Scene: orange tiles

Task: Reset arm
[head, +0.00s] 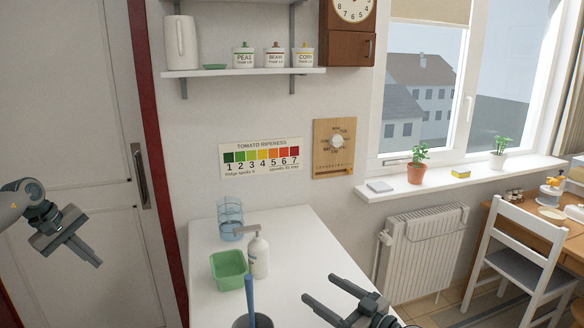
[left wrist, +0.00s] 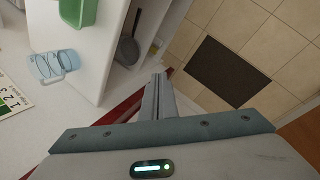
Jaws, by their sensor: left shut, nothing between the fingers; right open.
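My left gripper (head: 84,251) is at the left of the head view, in front of the pale door, with its fingers together and nothing held. In the left wrist view its closed fingers (left wrist: 157,98) point away over the cabinet side and floor. My right gripper (head: 322,297) is at the bottom centre right of the head view, over the front right part of the white counter (head: 300,240). Its two fingers are spread apart and empty.
A door (head: 75,150) is left, a radiator (head: 425,250) and white chair (head: 520,250) right.

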